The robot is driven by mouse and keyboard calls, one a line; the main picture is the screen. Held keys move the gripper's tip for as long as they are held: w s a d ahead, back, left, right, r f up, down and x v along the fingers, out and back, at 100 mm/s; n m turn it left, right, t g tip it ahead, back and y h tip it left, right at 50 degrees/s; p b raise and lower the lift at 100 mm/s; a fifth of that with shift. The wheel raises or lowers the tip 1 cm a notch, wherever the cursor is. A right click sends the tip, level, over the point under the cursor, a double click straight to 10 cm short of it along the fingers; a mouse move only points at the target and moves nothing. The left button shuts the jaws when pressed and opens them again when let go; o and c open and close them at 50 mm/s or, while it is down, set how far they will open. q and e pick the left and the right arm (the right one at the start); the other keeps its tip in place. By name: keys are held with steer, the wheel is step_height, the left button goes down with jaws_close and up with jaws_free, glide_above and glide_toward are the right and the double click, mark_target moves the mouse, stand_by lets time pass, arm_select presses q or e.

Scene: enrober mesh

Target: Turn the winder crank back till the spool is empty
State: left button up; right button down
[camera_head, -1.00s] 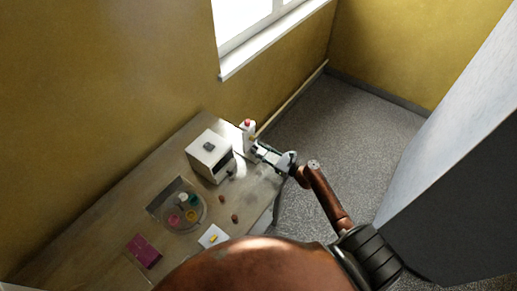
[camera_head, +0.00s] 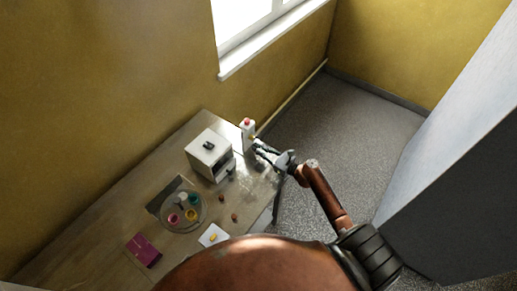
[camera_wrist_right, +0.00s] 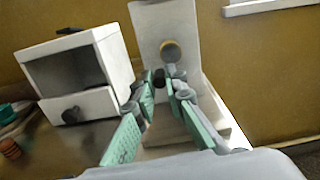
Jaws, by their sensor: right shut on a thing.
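The winder (camera_head: 248,127) is a white upright block with a red top, at the far right end of the table. In the right wrist view its white panel (camera_wrist_right: 186,28) carries a round yellowish disc (camera_wrist_right: 171,51), perhaps the spool. My right gripper (camera_head: 257,146) is at the winder's front. In the right wrist view my right gripper (camera_wrist_right: 160,82) has its green-padded fingers shut on the dark crank knob (camera_wrist_right: 158,78), just below the disc. The fingers partly hide the crank arm. I cannot tell how much is wound. My left gripper is not in view.
A white box (camera_head: 202,160) with an open front and a knobbed lower part stands left of the winder. A round tray (camera_head: 203,221) with coloured cups, small brown pieces (camera_head: 235,217), a white card (camera_head: 205,243) and a magenta box (camera_head: 143,250) lie nearer on the table.

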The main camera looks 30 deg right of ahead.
mark_target(258, 139)
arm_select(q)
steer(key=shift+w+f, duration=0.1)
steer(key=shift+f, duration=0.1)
